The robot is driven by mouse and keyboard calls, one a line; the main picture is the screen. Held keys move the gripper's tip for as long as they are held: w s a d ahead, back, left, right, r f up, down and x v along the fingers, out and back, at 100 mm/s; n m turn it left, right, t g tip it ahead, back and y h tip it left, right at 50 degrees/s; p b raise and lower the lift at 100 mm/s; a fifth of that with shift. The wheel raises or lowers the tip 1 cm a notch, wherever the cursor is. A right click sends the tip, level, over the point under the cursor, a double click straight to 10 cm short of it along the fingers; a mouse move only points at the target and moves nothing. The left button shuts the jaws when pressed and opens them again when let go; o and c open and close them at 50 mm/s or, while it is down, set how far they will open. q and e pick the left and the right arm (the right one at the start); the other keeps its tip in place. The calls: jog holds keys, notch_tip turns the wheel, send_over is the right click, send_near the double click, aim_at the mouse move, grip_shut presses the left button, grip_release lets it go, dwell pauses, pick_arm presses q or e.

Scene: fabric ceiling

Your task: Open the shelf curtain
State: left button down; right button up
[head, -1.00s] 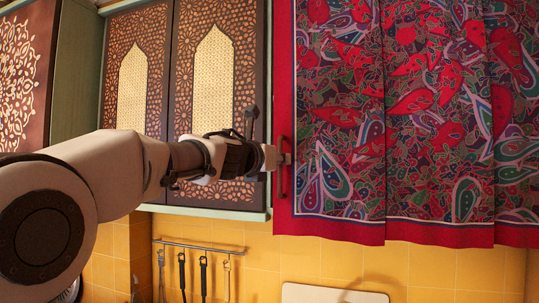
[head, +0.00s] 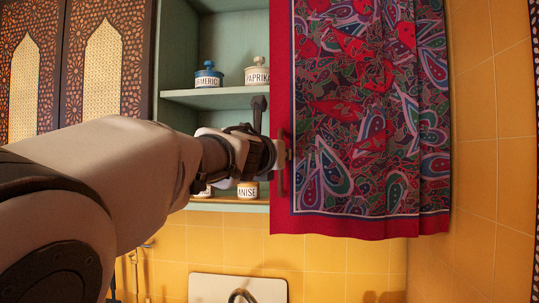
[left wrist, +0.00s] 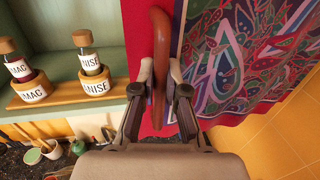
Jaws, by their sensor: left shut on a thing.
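The shelf curtain (head: 370,120) is red-edged with a paisley pattern and hangs over the right part of the shelf. Its left edge is drawn away from the left side, so the green shelf (head: 213,97) shows there. My left gripper (head: 284,155) is at the curtain's left border. In the left wrist view my left gripper (left wrist: 161,85) is shut on the brown curtain handle (left wrist: 161,45), a vertical bar on the red border (left wrist: 138,40). My right gripper is in neither view.
Labelled jars stand on the shelf, among them a turmeric jar (head: 208,75) and a paprika jar (head: 257,72). Spice bottles (left wrist: 88,62) stand lower, left of the gripper. A patterned cabinet door (head: 105,65) is at left. A tiled wall (head: 490,150) stands right of the curtain.

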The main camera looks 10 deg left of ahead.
pick_arm(q)
jog(key=shift+d+r, duration=0.15)
jog(key=shift+d, duration=0.65)
jog(key=shift+a, duration=0.45)
jog(key=c, duration=1.4)
grip_release()
jog(key=shift+o, duration=1)
jog(key=shift+d, duration=0.15)
jog(key=shift+w+f, duration=0.2)
